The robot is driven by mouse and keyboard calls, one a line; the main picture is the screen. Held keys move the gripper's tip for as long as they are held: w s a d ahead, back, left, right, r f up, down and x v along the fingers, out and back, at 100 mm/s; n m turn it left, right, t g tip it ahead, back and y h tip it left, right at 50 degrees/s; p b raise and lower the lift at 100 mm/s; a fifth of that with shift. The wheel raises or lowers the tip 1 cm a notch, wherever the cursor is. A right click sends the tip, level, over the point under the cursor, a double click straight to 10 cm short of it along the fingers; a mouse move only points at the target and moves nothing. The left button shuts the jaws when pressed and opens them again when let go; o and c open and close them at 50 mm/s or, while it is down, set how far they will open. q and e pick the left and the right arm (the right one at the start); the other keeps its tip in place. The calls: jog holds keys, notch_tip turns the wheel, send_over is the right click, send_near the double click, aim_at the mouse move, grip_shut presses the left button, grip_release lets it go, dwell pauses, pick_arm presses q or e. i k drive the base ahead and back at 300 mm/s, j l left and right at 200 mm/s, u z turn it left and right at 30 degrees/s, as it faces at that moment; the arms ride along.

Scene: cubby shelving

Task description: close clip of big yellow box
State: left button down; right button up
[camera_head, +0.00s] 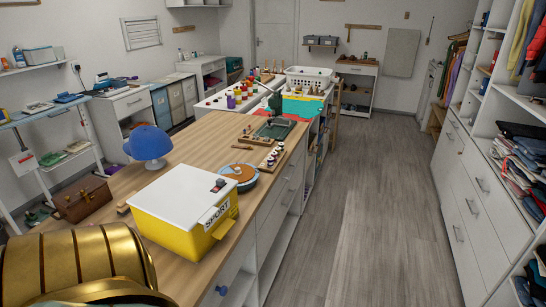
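The big yellow box (170,236) stands on the wooden counter in the head view, left of centre and close to me. Its white lid (180,190) lies on top and looks level. A white label reading SPORT (216,214) is on its right-hand side. A yellow clip (226,228) by the label sticks outward from that side, apart from the wall at its lower end. Any clip on the opposite side is hidden. Neither of my grippers is in view.
The wooden counter (190,160) also holds a blue cap (148,142), a brown bag (82,200) and a round blue-rimmed dish (240,174) close behind the box. The grey floor (370,200) to the right is clear, up to the white shelving (470,190).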

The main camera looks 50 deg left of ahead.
aim_at(220, 182)
jog(key=i+u, duration=0.45)
jog(key=i+l+u, duration=0.3)
jog(key=u, duration=0.15)
jog(key=i+u, duration=0.2)
jog(key=u, duration=0.2)
jog(key=i+l+u, duration=0.1)
jog(key=i+u, duration=0.15)
jog(key=u, duration=0.2)
jog(key=i+l+u, duration=0.15)
jog(key=u, duration=0.25)
jog(key=i+l+u, duration=0.2)
jog(key=u, duration=0.25)
jog(key=i+l+u, duration=0.1)
jog(key=l+u, duration=0.3)
jog(key=j, duration=0.1)
